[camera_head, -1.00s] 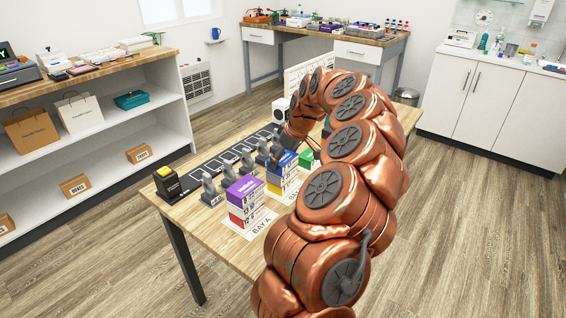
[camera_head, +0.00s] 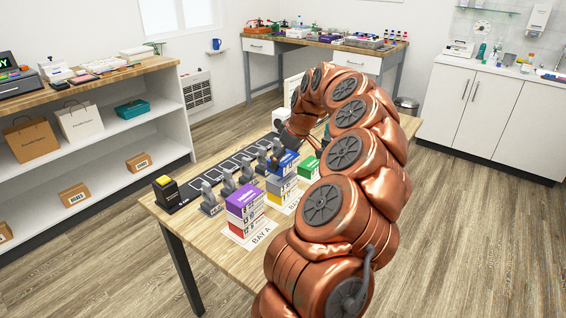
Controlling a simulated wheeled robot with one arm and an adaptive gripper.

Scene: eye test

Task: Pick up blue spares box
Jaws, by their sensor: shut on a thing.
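The blue spares box (camera_head: 286,163) is above the middle stack on the table, over a grey box (camera_head: 281,182) with a yellow box (camera_head: 279,196) beneath it. The grey box's top shows just under the blue box, which seems slightly raised from it. My gripper (camera_head: 279,154) reaches down from the end of my copper arm and is shut on the blue box. The arm and the box hide most of its fingers.
A purple-topped stack (camera_head: 243,197) with red at its base stands left of it on the BAY A sheet (camera_head: 262,238). A green box (camera_head: 309,168) is close on the right. Grey upright holders (camera_head: 228,182) line the dark strip behind.

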